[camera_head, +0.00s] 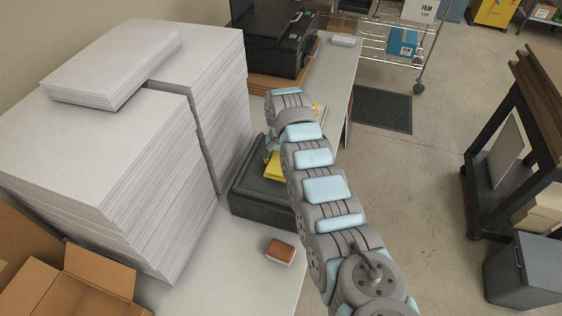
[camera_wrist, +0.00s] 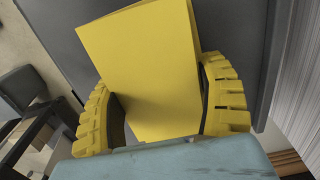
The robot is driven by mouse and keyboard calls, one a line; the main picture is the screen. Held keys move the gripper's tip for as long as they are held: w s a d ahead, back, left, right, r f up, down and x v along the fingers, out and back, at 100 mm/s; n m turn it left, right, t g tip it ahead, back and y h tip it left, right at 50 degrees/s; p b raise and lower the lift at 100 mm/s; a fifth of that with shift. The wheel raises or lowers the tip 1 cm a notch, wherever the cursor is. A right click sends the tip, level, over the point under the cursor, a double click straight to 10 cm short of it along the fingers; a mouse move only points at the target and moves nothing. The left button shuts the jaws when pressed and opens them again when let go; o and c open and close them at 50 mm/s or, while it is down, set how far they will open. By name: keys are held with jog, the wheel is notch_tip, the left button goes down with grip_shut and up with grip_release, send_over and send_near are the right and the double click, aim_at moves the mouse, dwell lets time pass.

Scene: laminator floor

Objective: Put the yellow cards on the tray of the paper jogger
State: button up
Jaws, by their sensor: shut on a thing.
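The yellow cards (camera_wrist: 140,65) fill the middle of the wrist view as a flat stack, tilted in the picture. My gripper (camera_wrist: 160,95) is shut on them, with one ribbed yellow finger at each side. A yellow patch, apparently the cards (camera_head: 274,167), shows beside my arm in the head view, over the dark grey paper jogger (camera_head: 262,207). The jogger's dark tray surface (camera_wrist: 240,25) lies behind the cards in the wrist view. I cannot tell whether the cards touch it. My arm hides part of the jogger and most of my gripper in the head view.
Tall white paper stacks (camera_head: 130,165) stand close left of the jogger. A brown-topped block (camera_head: 280,251) lies on the table in front of it. A black printer (camera_head: 275,40) stands behind. An open cardboard box (camera_head: 70,285) is at lower left.

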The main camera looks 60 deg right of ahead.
jog(key=o, duration=1.2)
jog(key=shift+f, duration=0.1)
jog(key=shift+o, duration=0.2)
notch_tip(320, 180, up, 12)
dwell(0.3)
